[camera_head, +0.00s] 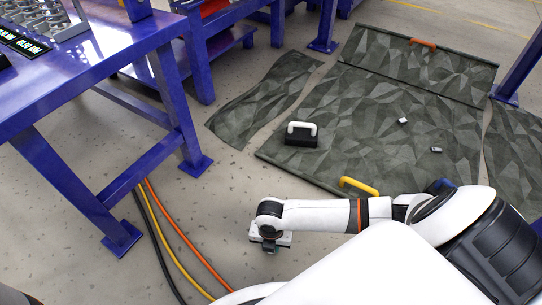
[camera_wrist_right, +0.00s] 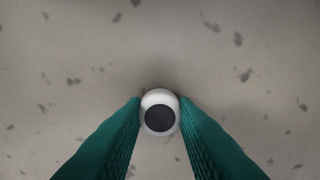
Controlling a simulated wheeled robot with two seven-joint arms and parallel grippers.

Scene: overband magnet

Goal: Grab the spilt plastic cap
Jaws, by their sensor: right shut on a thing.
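The plastic cap (camera_wrist_right: 160,112) is a small round white thing with a dark grey centre. In the right wrist view it sits between the two green fingertips of my right gripper (camera_wrist_right: 160,116), which touch it on both sides. The gripper is shut on it, over the speckled floor. In the head view my right gripper (camera_head: 270,247) points down near the floor, left of the mat, and the cap is hidden there. My left gripper is not in view.
Cables (camera_head: 170,235) run along the floor left of my right gripper, beside a blue steel table (camera_head: 100,85).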

